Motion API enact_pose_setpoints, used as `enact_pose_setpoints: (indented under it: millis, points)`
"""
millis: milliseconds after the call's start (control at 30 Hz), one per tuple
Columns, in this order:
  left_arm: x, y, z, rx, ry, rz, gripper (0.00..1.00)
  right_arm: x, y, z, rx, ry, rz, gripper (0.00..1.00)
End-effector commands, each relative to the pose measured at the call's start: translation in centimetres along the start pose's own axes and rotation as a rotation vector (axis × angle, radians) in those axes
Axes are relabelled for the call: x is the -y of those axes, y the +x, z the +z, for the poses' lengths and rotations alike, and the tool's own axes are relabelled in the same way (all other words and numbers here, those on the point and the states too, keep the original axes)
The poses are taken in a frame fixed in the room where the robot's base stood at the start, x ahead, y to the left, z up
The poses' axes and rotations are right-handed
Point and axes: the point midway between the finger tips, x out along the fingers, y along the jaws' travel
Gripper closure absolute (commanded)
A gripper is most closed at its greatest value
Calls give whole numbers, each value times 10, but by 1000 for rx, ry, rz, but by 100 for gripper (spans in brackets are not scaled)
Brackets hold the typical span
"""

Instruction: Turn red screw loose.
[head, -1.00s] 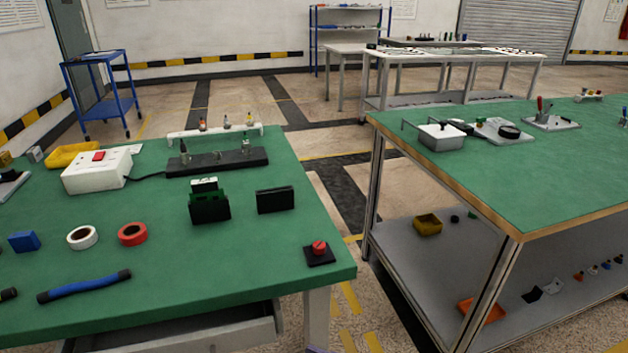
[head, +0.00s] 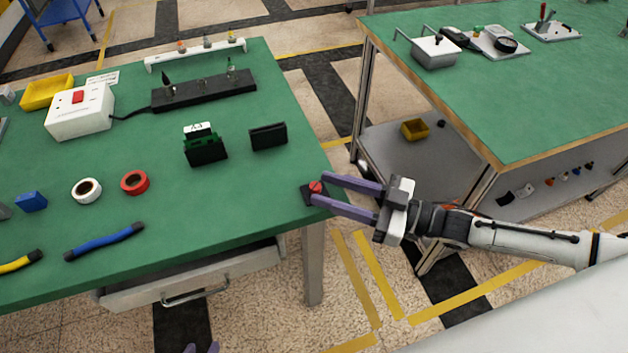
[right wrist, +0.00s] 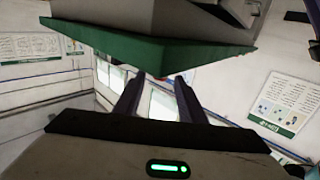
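The red screw (head: 316,187) sits on a small black block (head: 307,195) near the right front corner of the green table. My right gripper (head: 321,188) reaches in from the right with its two purple fingers apart, tips on either side of the screw head. I cannot tell whether either finger touches it. Only purple tips of my left gripper (head: 201,348) show at the bottom edge of the head view.
The green table (head: 230,220) also holds a red tape roll (head: 135,183), a white tape roll (head: 87,191), a blue-handled tool (head: 104,242), black holders (head: 268,136) and a white switch box (head: 80,112). A second green-topped bench (head: 520,110) stands right, across a gap.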

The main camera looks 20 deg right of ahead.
Motion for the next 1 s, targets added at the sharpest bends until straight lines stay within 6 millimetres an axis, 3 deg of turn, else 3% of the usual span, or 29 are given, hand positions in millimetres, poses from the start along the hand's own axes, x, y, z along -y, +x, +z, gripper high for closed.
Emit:
enact_pose_setpoints:
  millis: [100,233,600,833,1000]
  points:
    - [0,-1,-1,0,-1,-1,69,0,20,-2,-3,-1,-1,63]
    - [1,-2,-1,0,-1,-1,69,0,33,-1,-1,0,-1,63]
    - [1,-2,-1,0,-1,-2,69,0,38,0,1,-1,0,63]
    - [1,-1,-1,0,-1,-2,69,0,38,0,1,-1,0,100]
    - [1,0,0,0,-1,-2,69,0,38,0,1,-2,-6,100]
